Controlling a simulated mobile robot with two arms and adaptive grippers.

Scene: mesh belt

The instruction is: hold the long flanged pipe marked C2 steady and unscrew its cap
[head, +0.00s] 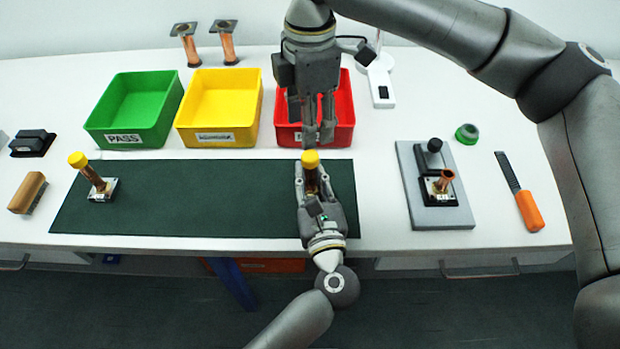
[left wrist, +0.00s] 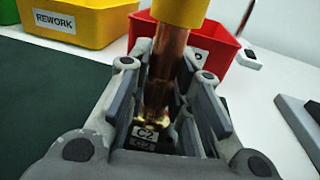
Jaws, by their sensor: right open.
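The C2 pipe is a copper tube (left wrist: 165,85) with a yellow cap (head: 310,159) on top and a "C2" label (left wrist: 145,134) at its foot. It stands upright near the right end of the dark green mat (head: 220,200). My left gripper (head: 311,182) comes from the front, its fingers on both sides of the tube below the cap, and looks shut on it. My right gripper (head: 318,138) points down just above and behind the cap in the head view; it is open and empty. The cap's top is cut off in the left wrist view.
A second yellow-capped pipe (head: 95,180) stands on the mat's left. Green (head: 103,130), yellow (head: 183,128) and red (head: 345,135) bins stand behind. Right are a grey plate fixture (head: 440,215), a green ring (head: 467,133) and an orange-handled file (head: 528,210). The mat's middle is clear.

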